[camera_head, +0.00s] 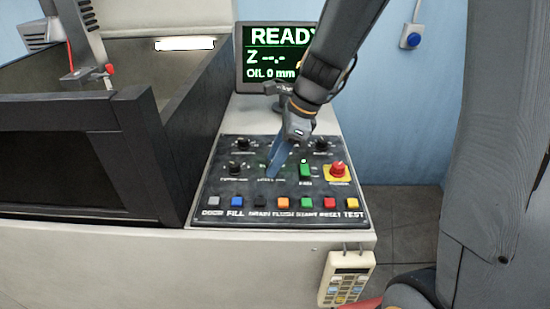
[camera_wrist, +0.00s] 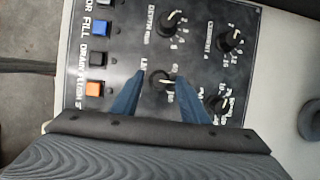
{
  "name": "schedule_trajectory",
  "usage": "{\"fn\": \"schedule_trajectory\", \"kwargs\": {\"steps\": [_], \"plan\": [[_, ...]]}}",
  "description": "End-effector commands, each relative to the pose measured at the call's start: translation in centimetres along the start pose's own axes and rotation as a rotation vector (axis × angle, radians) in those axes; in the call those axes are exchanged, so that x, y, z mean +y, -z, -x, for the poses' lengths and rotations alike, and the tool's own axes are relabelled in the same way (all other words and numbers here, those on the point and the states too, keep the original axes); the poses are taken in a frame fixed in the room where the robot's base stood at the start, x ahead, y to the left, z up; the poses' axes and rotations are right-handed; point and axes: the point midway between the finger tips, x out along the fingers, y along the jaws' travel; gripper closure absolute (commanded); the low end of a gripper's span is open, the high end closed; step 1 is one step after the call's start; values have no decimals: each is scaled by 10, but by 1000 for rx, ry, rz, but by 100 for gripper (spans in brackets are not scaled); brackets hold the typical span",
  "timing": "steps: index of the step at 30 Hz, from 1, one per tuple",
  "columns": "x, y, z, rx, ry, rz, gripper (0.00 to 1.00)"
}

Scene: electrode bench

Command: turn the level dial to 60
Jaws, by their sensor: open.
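The level dial (camera_wrist: 159,78) is a round black knob with a pale pointer line, on the dark control panel. In the wrist view it shows between the two blue fingertips of my gripper (camera_wrist: 161,84). The pointer lies roughly sideways in that view; the number it points to is too blurred to read. My gripper is open, one finger on each side of the knob; I cannot tell whether they touch it. In the head view my gripper (camera_head: 276,165) points down at the panel's middle and hides the dial.
The panel (camera_head: 215,188) has other black dials close around, including the depth dial (camera_wrist: 168,23) and current dial (camera_wrist: 230,39). A row of coloured buttons (camera_head: 281,202) runs along its front. A red emergency stop (camera_head: 338,168) sits at right. The screen (camera_head: 262,50) shows READY and OIL 0 mm.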

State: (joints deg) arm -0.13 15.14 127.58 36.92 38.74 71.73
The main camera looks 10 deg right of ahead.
Motion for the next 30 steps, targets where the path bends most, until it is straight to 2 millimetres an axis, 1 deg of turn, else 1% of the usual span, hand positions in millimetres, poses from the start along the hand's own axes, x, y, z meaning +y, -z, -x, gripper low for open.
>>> {"fn": "schedule_trajectory", "kwargs": {"steps": [5,8,12,13,22,30], "plan": [[0,0,0,0,0,0,60],[0,0,0,0,0,0,75],[0,0,0,0,0,0,98],[0,0,0,0,0,0,100],[0,0,0,1,-17,38,100],[-2,0,1,1,-81,191,100]]}}
